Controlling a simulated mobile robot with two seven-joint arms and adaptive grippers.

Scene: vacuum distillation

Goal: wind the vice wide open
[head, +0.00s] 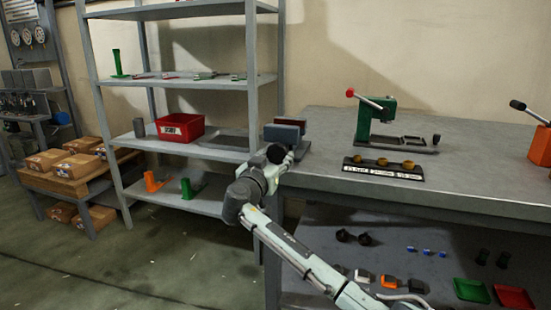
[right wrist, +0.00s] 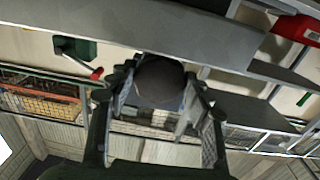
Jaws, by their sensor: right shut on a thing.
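The vice (head: 284,133) sits at the left end of the workbench in the head view. Its two block jaws stand near each other, and the exact gap is hard to judge. My right gripper (head: 280,156) is at the vice's front side, by the bench edge. It is shut on a dark round knob (head: 275,153), which looks like the end of the vice handle. In the right wrist view the knob (right wrist: 160,80) sits between the two fingers of the gripper (right wrist: 162,100). The rest of the handle is hidden. My left gripper is not in view.
A green press (head: 375,120) with a red-knobbed lever stands further back on the workbench (head: 470,180). A dark holder with brass cups (head: 383,163) lies in front of it. A shelf rack (head: 190,80) with a red bin (head: 180,127) stands left of the vice.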

